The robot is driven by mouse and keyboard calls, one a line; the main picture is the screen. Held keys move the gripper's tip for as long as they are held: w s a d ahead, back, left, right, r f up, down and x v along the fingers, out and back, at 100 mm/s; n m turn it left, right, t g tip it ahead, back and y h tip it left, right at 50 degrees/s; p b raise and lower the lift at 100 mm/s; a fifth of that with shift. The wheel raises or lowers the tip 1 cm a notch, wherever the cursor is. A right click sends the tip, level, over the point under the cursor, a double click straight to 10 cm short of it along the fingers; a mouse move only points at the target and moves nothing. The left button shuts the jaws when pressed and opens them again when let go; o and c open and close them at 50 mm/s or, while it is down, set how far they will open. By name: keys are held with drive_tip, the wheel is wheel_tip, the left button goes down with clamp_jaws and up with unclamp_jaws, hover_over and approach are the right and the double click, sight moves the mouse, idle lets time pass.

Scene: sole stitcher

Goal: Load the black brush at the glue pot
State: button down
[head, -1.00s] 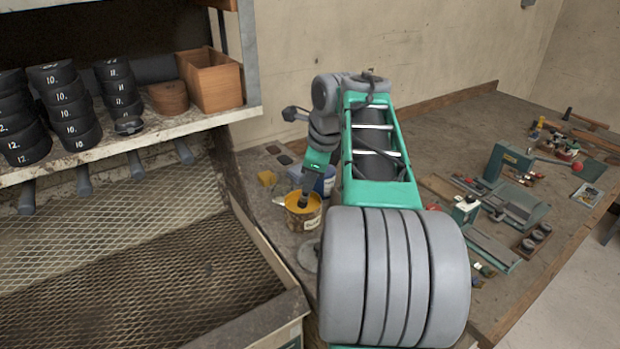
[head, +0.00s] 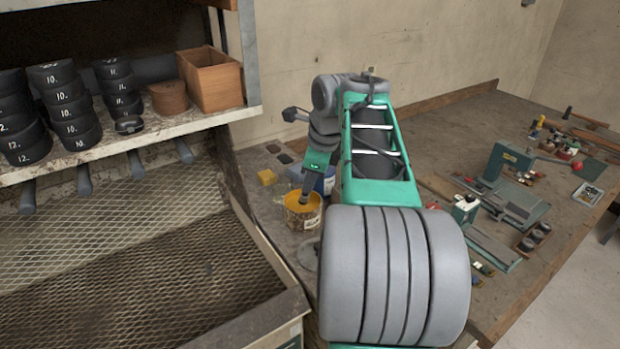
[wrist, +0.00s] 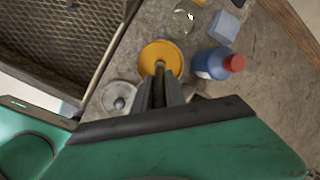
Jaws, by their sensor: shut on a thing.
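The glue pot (head: 303,217) stands on the bench, with yellow glue showing inside its rim; it also shows in the wrist view (wrist: 148,50). My gripper (head: 305,198) points down over the pot, with its fingertips at the pot's mouth. In the wrist view my gripper (wrist: 160,88) is shut, its dark fingers close together. A small brownish piece (wrist: 160,66) shows at the fingertips against the yellow glue, seemingly part of the held brush. The rest of the brush is hidden by the fingers, and I cannot tell how deep its bristles are.
A blue bottle with a red cap (wrist: 210,64) stands close beside the pot. A round grey lid-like disc (wrist: 117,98) lies on the other side. A mesh-bottomed tray (head: 130,260) is at left; tools lie on the bench at right.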

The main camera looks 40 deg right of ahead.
drive_tip(key=shift+r+p, duration=3.5)
drive_tip(key=shift+p, duration=0.55)
drive_tip(key=shift+f, duration=0.1)
